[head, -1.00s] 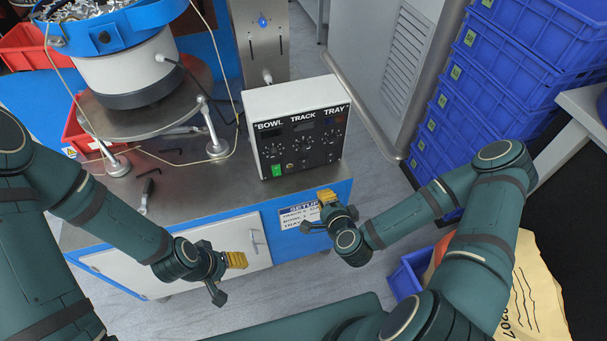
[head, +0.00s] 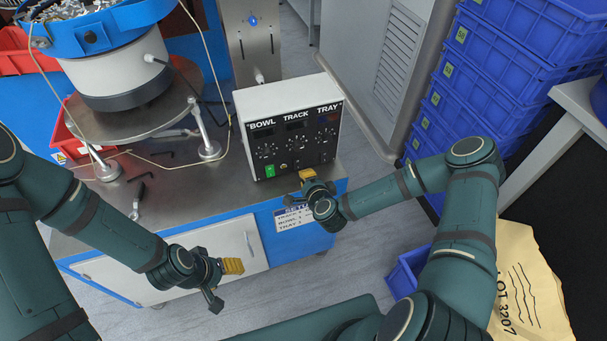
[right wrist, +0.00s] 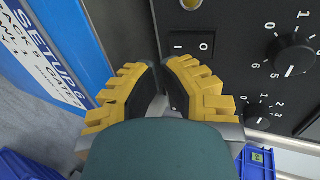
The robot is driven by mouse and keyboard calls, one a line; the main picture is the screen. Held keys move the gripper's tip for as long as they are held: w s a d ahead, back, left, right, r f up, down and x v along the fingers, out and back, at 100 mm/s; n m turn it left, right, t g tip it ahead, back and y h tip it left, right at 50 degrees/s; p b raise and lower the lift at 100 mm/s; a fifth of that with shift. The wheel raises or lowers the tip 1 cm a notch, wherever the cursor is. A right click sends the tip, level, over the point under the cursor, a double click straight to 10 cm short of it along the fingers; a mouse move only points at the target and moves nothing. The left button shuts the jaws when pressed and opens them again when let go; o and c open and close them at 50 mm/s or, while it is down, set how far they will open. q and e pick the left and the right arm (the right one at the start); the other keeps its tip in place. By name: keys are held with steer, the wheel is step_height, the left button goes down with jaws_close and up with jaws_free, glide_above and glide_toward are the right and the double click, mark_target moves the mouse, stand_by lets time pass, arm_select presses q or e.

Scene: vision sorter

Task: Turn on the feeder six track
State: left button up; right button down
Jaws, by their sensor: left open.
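The white control box (head: 285,97) with a black front stands on the metal cabinet top. Its front is lettered BOWL, TRACK and TRAY, with a dial (head: 297,141) under TRACK and a green switch (head: 269,171) at lower left. My right gripper (head: 308,175) is just below the box's front. In the right wrist view, its yellow fingers (right wrist: 158,72) have tips close together with a narrow gap, nothing visible between them. A black rocker marked I and O (right wrist: 192,45) shows just beyond the tips. My left gripper (head: 233,266) is open and empty before the cabinet door.
The bowl feeder (head: 115,65) stands on a round plate at left. Small tools (head: 138,198) lie on the cabinet top (head: 200,200). Stacked blue crates (head: 480,80) stand at right, with a paper bag (head: 525,280) at lower right. A SETUP label (head: 293,218) is below the box.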

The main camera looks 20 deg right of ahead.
mark_target(301, 166)
steer(key=shift+w+a+f, duration=0.1)
steer(key=shift+w, duration=1.15)
steer(key=shift+w+f, duration=0.1)
steer(key=shift+w, duration=0.15)
steer(key=shift+w+r+p, duration=0.1)
steer(key=shift+r+p, duration=0.3)
steer(key=shift+r, duration=0.55)
steer(key=shift+f, duration=0.1)
